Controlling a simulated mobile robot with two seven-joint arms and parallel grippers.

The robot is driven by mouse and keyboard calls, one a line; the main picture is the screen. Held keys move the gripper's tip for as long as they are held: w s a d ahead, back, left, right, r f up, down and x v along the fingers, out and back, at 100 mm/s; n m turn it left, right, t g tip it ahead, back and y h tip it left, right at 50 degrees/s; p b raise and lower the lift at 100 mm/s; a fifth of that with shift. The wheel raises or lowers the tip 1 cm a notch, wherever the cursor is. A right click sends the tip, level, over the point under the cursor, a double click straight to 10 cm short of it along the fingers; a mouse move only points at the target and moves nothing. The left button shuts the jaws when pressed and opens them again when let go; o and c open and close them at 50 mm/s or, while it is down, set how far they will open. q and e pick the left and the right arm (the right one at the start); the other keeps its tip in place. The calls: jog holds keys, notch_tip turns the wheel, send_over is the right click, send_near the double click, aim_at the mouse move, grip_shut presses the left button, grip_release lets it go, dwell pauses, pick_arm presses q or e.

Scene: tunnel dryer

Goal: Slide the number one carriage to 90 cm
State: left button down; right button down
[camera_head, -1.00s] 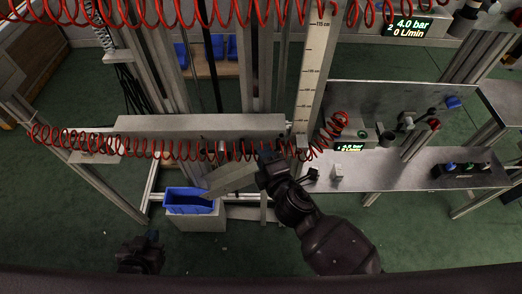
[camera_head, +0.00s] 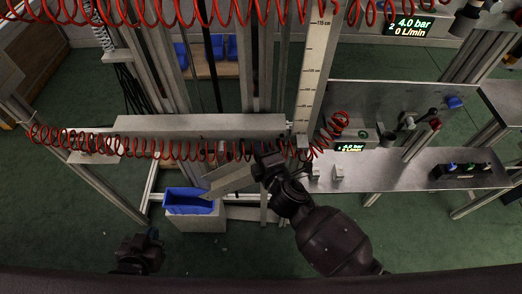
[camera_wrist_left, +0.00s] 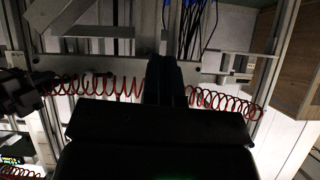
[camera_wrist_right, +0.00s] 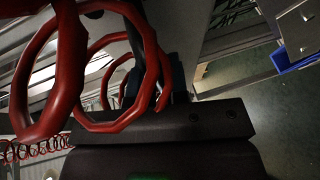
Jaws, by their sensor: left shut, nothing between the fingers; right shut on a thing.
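A ruler (camera_head: 315,70) with cm marks runs along the upright beside the long grey crossbeam (camera_head: 200,124). No number shows on the crossbeam, so I cannot tell which carriage it belongs to. My right gripper (camera_head: 263,152) is shut at the red coiled hose, below the crossbeam's right end. What it holds is hidden in the head view, and red coils (camera_wrist_right: 120,75) cover much of the right wrist view. My left gripper (camera_head: 153,234) is shut and empty, low and to the left, apart from the crossbeam. Its closed fingers (camera_wrist_left: 165,75) show in the left wrist view.
A blue bin (camera_head: 190,203) stands below the crossbeam, with a slanted grey plate (camera_head: 232,178) beside it. A grey shelf (camera_head: 400,172) with small blocks and knobs is on the right. A display (camera_head: 408,27) reads 4.0 bar. Red coiled hoses hang across the top.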

jog(key=shift+r, duration=0.1)
